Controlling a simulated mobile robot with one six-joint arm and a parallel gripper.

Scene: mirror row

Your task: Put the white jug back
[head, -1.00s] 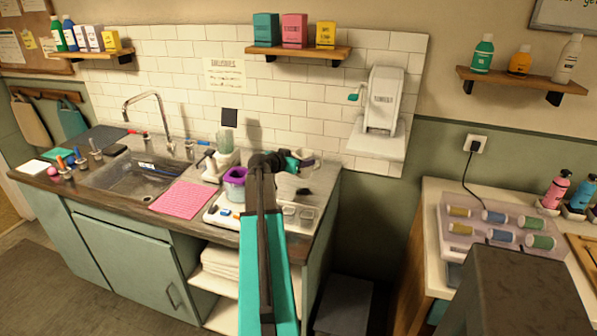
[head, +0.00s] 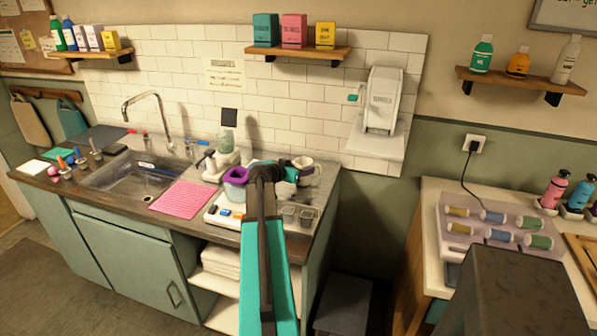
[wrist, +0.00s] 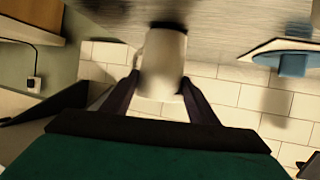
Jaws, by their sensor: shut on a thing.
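The white jug (head: 305,168) is at the right end of the sink counter, partly hidden by my gripper in the head view. My gripper (head: 293,171) is shut on it. In the wrist view the pale jug (wrist: 163,60) sits between my two dark fingers, with a dark patch at its top edge in the picture. Whether its base touches the counter I cannot tell.
A purple-rimmed cup (head: 235,178) stands left of my arm. A white tray (head: 222,222) with small blocks and clear cups (head: 290,213) lies at the counter's front. A pink mat (head: 182,198) and the sink (head: 130,178) are further left. The tiled wall is close behind.

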